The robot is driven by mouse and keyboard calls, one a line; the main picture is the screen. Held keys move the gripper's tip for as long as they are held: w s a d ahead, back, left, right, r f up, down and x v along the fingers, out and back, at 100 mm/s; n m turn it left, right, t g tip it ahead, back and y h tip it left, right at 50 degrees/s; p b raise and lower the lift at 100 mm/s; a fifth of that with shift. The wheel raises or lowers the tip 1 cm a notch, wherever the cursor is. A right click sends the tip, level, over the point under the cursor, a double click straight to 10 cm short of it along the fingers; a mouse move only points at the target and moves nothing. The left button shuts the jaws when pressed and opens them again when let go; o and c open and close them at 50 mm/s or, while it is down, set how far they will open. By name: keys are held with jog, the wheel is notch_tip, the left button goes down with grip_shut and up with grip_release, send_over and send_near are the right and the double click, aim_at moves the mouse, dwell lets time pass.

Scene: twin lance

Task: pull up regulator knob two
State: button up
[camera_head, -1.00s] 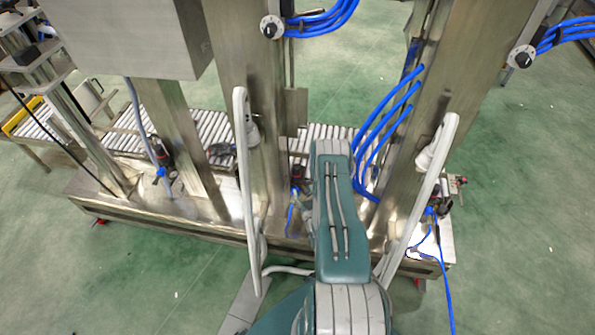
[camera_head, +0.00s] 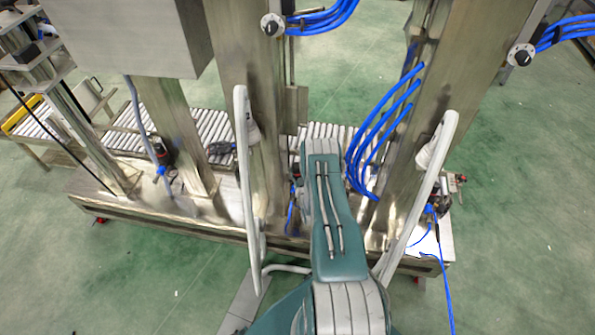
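Two round knobs with black centres and pale rims sit high on the steel columns, one on the left column (camera_head: 272,25) and one on the right column (camera_head: 522,55). Blue hoses run beside each. Small dark fittings with blue ends sit low on the base, one at left (camera_head: 160,152) and one at right (camera_head: 438,205). I cannot tell which of these is regulator knob two. My green and grey arm reaches forward between the two columns. My gripper is not in view, hidden beyond the arm's far end.
Two white upright handles (camera_head: 246,190) (camera_head: 420,195) flank my arm. Blue hoses (camera_head: 375,135) hang close to its right. A roller conveyor (camera_head: 195,130) lies behind the columns. A grey box (camera_head: 135,35) fills the upper left. Green floor is open at right.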

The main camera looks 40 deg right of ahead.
grip_shut()
jog(key=shift+w+d+r, duration=0.15)
jog(key=shift+r, duration=0.5)
jog(key=o, duration=0.9)
grip_release()
jog(key=shift+c, duration=0.2)
jog(key=shift+s, duration=0.3)
jog(key=v, duration=1.1)
jog(key=shift+s, duration=0.3)
